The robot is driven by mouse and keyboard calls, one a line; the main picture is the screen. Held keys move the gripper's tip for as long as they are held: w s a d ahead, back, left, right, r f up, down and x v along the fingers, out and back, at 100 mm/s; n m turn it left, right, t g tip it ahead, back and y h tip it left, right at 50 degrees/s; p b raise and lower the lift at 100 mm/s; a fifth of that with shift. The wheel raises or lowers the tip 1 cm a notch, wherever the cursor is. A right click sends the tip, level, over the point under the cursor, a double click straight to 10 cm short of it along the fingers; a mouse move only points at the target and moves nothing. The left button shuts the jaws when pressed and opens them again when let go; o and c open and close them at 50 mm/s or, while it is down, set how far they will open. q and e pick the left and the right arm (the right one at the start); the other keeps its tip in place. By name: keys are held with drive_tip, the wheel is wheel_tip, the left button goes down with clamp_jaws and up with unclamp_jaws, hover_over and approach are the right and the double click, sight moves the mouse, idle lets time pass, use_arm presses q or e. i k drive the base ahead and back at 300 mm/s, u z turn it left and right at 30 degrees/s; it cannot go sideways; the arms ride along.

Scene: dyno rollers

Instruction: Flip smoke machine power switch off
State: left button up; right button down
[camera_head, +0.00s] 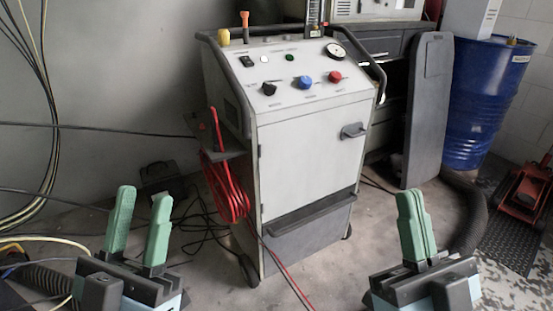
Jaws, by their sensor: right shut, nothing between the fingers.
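The smoke machine (310,160) is a light grey cabinet standing upright in the middle of the head view. Its sloped top panel holds a small black rocker switch (247,61) at the upper left; its position is too small to tell. The panel also has black, blue and red knobs and a round gauge. My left gripper (140,225) is at the lower left, its green fingers apart and empty, in front of and left of the machine. My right gripper (416,226) is at the lower right, its green fingers together with nothing between them. Neither gripper touches the machine.
A red hose coil (224,180) hangs on the machine's left side, with a red cable running down the front. A blue drum (486,100) and a grey board (427,110) stand at the right. Cables and a black corrugated hose (467,215) lie on the floor.

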sight(248, 62)
drive_tip(key=z, duration=0.25)
drive_tip(key=i, duration=1.05)
drive_tip(key=u, duration=0.1)
